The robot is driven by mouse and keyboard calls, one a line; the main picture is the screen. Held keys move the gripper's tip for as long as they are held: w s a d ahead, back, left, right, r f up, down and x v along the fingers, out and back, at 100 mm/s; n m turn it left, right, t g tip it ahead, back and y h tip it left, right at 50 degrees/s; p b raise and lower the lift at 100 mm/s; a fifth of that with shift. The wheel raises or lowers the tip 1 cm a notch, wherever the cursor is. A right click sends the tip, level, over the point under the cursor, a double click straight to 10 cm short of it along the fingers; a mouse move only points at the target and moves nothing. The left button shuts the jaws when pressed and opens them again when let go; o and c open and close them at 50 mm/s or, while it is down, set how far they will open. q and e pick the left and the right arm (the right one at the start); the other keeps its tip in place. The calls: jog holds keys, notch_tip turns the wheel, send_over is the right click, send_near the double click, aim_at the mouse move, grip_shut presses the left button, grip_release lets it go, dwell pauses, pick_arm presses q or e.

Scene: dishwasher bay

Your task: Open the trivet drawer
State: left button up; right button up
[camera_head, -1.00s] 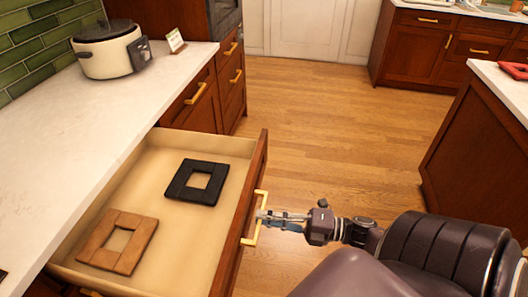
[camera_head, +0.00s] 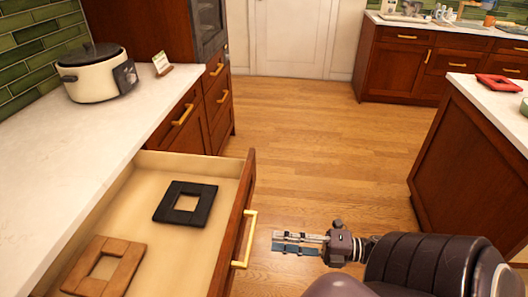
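The trivet drawer (camera_head: 147,167) stands pulled out from under the left counter. Inside it lie a black square trivet (camera_head: 186,203) and a brown wooden square trivet (camera_head: 104,266), each with a square hole. The drawer's gold handle (camera_head: 247,240) is on its front panel. My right gripper (camera_head: 275,244) is to the right of the handle, apart from it, with nothing in it. Its fingers lie close together, seen from the side, so how far they are parted cannot be told. My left gripper is not in view.
A cream cooker (camera_head: 97,78) and a small card stand (camera_head: 162,64) are on the left counter (camera_head: 62,145). An island (camera_head: 470,165) with a red trivet (camera_head: 498,83) stands at right. The wooden floor (camera_head: 300,130) between is clear.

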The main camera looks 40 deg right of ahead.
jog(key=v, duration=0.5)
dwell(0.5)
